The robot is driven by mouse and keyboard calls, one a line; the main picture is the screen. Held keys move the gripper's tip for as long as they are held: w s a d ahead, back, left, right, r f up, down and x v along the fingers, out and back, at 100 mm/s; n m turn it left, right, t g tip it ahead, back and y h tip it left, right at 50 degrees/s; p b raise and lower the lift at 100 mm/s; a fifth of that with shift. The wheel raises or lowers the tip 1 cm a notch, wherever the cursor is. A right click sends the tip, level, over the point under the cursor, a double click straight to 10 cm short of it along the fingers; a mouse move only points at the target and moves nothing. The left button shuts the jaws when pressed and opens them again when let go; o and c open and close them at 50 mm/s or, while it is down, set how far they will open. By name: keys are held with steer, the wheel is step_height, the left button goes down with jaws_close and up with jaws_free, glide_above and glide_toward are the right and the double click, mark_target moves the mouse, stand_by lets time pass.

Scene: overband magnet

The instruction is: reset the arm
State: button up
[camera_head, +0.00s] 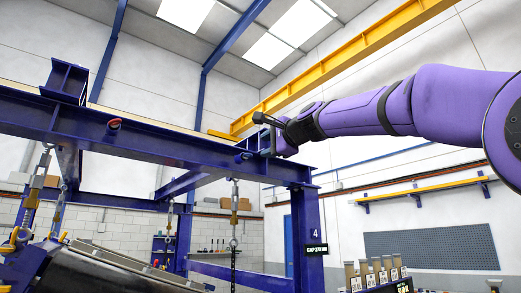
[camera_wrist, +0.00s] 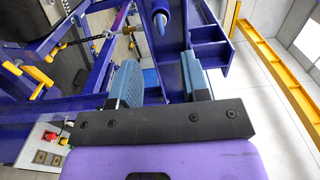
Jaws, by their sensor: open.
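My arm (camera_head: 350,114), purple with dark joint bands, reaches in from the right of the head view. It extends leftwards, high beside the blue steel frame (camera_head: 150,141). My gripper is at its far end, close to the frame's top beam near the right-hand post; whether it touches cannot be told there. In the wrist view my gripper (camera_wrist: 161,82) is open, its two blue-grey fingers apart with nothing held between them. Blue steelwork (camera_wrist: 208,45) of the frame shows just beyond the fingers, with a blue round-ended part (camera_wrist: 160,20) above the gap.
Chains with hooks (camera_head: 234,215) hang from the frame over a dark machine (camera_head: 110,275) at lower left. A yellow overhead beam (camera_head: 345,62) crosses high behind my arm. A control box with a red button (camera_wrist: 52,137) is at lower left in the wrist view. A pegboard (camera_head: 430,248) is on the wall.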

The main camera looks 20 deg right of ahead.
steer(key=shift+s+d, duration=0.15)
steer(key=shift+s, duration=0.25)
steer(key=shift+f, duration=0.1)
steer(key=s+d+f+n+g+h, duration=0.1)
steer(key=s+f+n+g, duration=0.3)
steer(key=s+f, duration=0.6)
steer(key=s+d+f+n+g+h, duration=0.2)
steer(key=s+f, duration=0.9)
steer(key=f, duration=1.1)
steer(key=s+d+f+n+g+h, duration=0.2)
steer(key=s+f+n+g, duration=0.3)
steer(key=f, duration=1.2)
steer(key=s+n, duration=0.3)
steer(key=s, duration=0.2)
steer(key=shift+s+g+h, duration=0.2)
steer(key=shift+g+h, duration=0.1)
steer(key=shift+g, duration=0.1)
